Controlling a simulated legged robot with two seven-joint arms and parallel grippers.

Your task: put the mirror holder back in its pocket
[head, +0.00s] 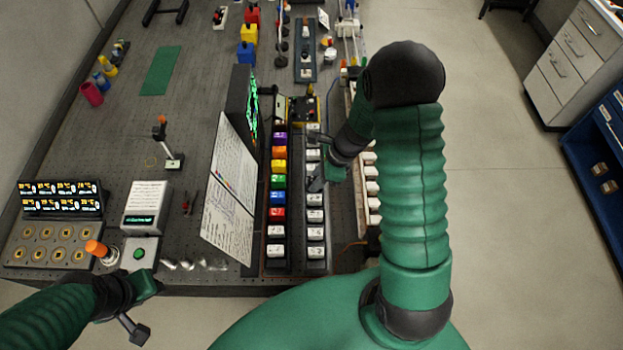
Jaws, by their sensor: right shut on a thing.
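My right gripper (318,161) is low over a long dark rack (316,266) that holds a column of white-topped blocks. It is shut on a small block, which I take to be the mirror holder; the fingers and wrist hide most of it. I cannot tell whether it is inside a pocket or above one. My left gripper (144,308) is at the bench's front left edge, fingers apart, with nothing seen between them.
A rack of coloured blocks (278,183) stands just left of the white-topped column. A tilted written board (230,200) and a dark screen (243,105) stand left of that. An orange-capped item (97,248) and a green-button box (139,253) are near my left gripper.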

